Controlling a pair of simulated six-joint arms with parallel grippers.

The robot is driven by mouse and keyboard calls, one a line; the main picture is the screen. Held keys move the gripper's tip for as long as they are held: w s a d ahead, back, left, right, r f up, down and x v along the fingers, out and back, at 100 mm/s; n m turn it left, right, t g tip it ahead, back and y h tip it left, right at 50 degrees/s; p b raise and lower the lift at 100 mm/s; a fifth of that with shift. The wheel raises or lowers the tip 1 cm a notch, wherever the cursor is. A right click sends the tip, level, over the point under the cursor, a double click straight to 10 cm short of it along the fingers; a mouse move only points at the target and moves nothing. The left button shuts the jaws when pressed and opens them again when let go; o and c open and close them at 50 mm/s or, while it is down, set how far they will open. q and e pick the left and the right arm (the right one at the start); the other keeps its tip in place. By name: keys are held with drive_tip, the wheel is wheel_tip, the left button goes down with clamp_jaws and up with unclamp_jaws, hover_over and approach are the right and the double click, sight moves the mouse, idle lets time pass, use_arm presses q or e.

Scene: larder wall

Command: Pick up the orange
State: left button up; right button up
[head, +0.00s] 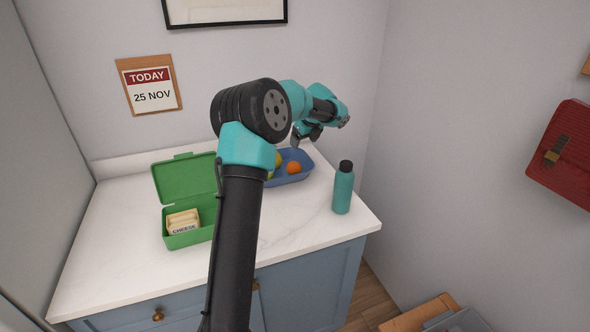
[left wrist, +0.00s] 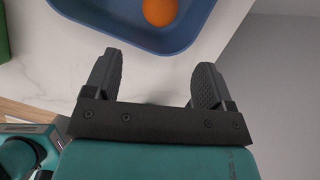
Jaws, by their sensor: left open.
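The orange (head: 294,168) lies in the blue tray (head: 303,179) at the back of the white counter. In the left wrist view the orange (left wrist: 160,11) is at the top edge, partly cut off, inside the blue tray (left wrist: 128,37). My left gripper (head: 322,132) is above the tray's far right side in the head view. In the left wrist view the gripper (left wrist: 150,82) is open and empty, its two fingers apart from the orange and over bare counter. My right gripper is not in view.
A green lunchbox (head: 178,183) with its lid up holds a sandwich-like cheese pack (head: 183,222). A teal bottle (head: 343,188) stands right of the tray.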

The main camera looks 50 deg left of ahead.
sight(296, 163)
use_arm(q)
drive_tip(key=x, duration=1.1)
drive_tip(key=shift+x, duration=2.6)
drive_tip(key=shift+d, duration=0.1)
drive_tip(key=shift+c, duration=0.2)
drive_tip(key=c, duration=0.7)
drive_tip(key=shift+r, duration=0.1)
wheel_tip(296, 163, up, 10)
drive_tip(key=shift+f, duration=0.1)
